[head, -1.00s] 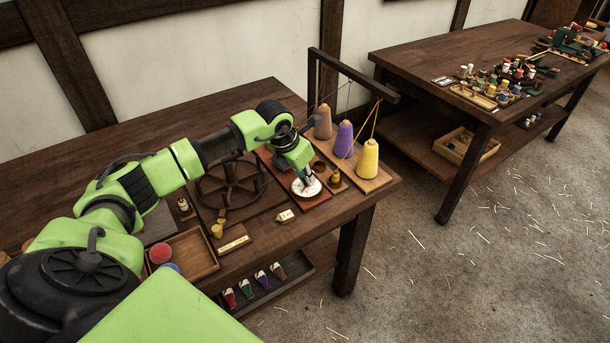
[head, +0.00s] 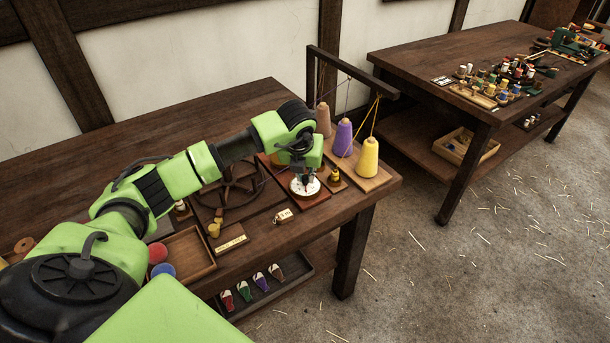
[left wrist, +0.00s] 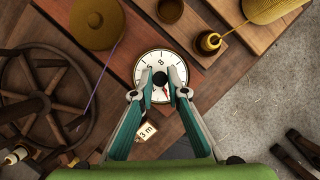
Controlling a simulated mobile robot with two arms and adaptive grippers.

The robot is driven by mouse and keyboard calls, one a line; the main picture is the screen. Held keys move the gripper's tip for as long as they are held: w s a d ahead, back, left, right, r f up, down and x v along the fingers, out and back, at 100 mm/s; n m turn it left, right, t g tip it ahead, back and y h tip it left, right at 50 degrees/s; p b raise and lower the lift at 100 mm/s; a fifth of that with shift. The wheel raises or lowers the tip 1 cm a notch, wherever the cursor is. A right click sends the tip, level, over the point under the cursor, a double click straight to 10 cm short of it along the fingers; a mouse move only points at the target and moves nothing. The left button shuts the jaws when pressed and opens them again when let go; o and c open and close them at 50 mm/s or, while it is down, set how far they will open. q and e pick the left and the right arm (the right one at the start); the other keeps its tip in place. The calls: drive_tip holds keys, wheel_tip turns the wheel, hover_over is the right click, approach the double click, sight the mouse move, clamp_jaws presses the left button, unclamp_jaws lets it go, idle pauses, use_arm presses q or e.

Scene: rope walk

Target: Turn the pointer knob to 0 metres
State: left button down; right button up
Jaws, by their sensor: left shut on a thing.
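A white round dial (head: 296,189) with black marks sits on a reddish-brown board near the table's front right corner. In the left wrist view the dial (left wrist: 146,70) shows a figure 8 near its upper left and a red pointer mark below its centre. The dark knob (left wrist: 160,77) is at the dial's centre. My left gripper (left wrist: 161,83) is shut on the knob, one fingertip on each side, and it comes down over the dial in the head view (head: 305,179). The fingers hide part of the lower dial. My right gripper is not in view.
A tag reading 3 m (left wrist: 147,131) lies near the dial. Yellow (head: 367,158) and purple (head: 344,138) thread cones stand to the right under a wooden frame. A small yellow spool (head: 335,176) is close by. A spoked wheel (head: 240,186) lies to the left.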

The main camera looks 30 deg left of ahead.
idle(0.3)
use_arm(q)
drive_tip(key=c, duration=2)
unclamp_jaws()
drive_tip(key=v, duration=1.2)
drive_tip(key=shift+d, duration=0.1)
